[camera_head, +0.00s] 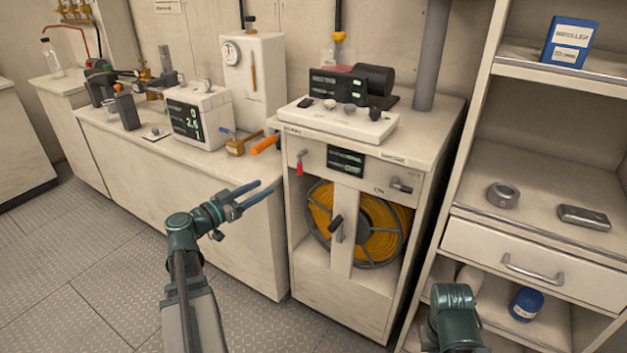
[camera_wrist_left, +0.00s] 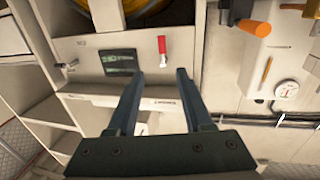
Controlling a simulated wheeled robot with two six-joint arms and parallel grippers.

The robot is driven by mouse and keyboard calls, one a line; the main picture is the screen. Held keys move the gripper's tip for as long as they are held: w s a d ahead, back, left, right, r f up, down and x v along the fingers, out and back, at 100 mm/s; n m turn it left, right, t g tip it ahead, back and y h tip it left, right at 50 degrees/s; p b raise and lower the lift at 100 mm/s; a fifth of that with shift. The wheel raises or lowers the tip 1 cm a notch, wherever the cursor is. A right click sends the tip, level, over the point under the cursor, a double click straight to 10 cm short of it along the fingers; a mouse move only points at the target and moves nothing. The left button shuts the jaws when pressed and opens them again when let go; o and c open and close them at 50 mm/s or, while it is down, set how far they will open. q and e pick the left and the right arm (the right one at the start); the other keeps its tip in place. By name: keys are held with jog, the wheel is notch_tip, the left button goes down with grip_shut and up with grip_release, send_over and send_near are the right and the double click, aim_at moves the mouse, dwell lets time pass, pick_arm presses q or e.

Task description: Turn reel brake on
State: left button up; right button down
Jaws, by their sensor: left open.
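The hose reel (camera_head: 378,228) holds coiled orange-yellow hose inside a white cabinet (camera_head: 343,295). On the cabinet's front panel a small red-handled lever (camera_head: 299,167) points down at the left, beside a dark display (camera_head: 345,161). A dark knobbed lever (camera_head: 401,186) sits at the right; no label naming the brake is readable. My left gripper (camera_head: 267,191) is open and empty, in front of and left of the cabinet. In the left wrist view, the red-handled lever (camera_wrist_left: 162,47) shows just beyond the open fingers (camera_wrist_left: 160,75), apart from them. My right gripper is out of view.
A black crank handle (camera_head: 336,228) stands out before the reel. Shelves with a drawer (camera_head: 540,265) stand close on the right. The floor (camera_head: 90,270) at left is clear.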

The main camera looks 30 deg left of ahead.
pick_arm(q)
jog(key=x, duration=1.3)
jog(key=shift+w, duration=0.4)
jog(key=shift+a+r, duration=0.1)
jog(key=shift+c, duration=0.3)
grip_shut()
dwell(0.7)
